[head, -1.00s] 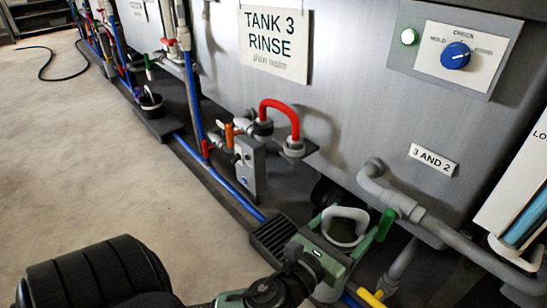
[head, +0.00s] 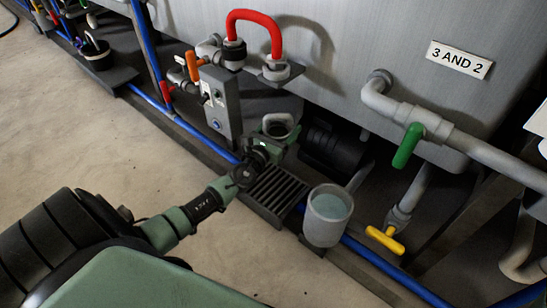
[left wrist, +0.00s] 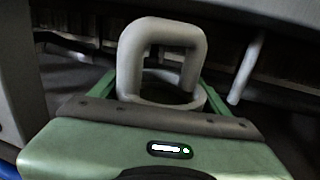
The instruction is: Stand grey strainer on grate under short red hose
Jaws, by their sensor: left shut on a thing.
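The grey strainer, with a thick loop handle (left wrist: 160,45), is held in my left gripper (head: 272,135). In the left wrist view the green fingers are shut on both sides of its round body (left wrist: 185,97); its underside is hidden. In the head view the strainer (head: 279,122) shows small, at the far end of the dark slatted grate (head: 284,186). I cannot tell if it touches anything below. The short red hose (head: 253,17) arches above and beyond it, on the tank's grey fittings. My right gripper is not in view.
A grey cup with bluish contents (head: 328,212) stands right of the grate. A blue pipe (head: 375,256), a yellow-handled valve (head: 385,240) and a green-handled valve (head: 407,146) lie right.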

